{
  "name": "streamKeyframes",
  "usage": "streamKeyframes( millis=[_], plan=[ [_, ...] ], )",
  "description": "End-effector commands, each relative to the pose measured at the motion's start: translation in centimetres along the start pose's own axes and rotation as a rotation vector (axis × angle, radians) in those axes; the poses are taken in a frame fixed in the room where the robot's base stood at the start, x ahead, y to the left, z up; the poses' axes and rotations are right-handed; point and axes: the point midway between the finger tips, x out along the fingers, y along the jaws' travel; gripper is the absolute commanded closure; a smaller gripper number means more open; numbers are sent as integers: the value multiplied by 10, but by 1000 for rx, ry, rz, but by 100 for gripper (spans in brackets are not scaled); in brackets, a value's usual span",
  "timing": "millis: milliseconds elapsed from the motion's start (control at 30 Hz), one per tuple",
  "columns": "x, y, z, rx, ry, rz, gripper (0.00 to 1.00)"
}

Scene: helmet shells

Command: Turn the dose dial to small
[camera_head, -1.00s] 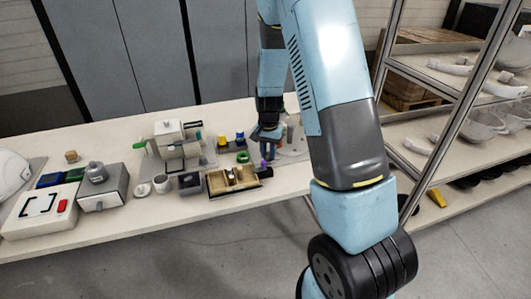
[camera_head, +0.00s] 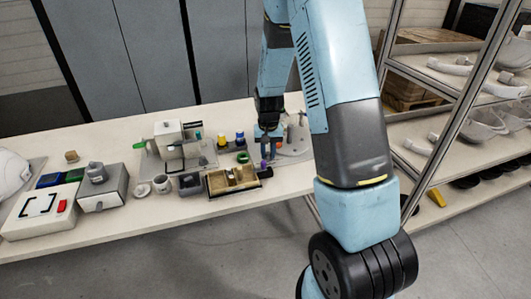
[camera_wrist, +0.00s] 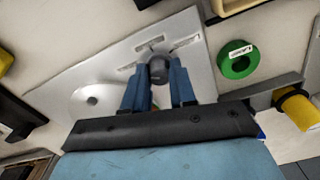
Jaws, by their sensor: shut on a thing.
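The dose dial is a dark round knob (camera_wrist: 158,69) on a light grey plate (camera_wrist: 112,72) in the wrist view. Small white labels lie around the knob; I cannot read their words. My gripper (camera_wrist: 160,80) has its two blue fingers on either side of the knob, shut on it. In the head view my gripper (camera_head: 266,137) reaches down at the right part of the table, at the grey plate (camera_head: 297,150). The knob is hidden there, and its pointing direction is not clear.
A green ring (camera_wrist: 237,60) with a white label lies beside the plate. An open tray (camera_head: 233,181) is in front, and a white machine (camera_head: 172,140) stands left. A metal-framed shelf (camera_head: 450,110) is at right.

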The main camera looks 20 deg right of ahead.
Motion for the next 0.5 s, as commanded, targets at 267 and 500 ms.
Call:
streamKeyframes(
  millis=[267,500],
  plan=[
    [-2,0,-3,2,9,-1,67],
    [-1,0,-2,1,4,-1,49]
  ],
)
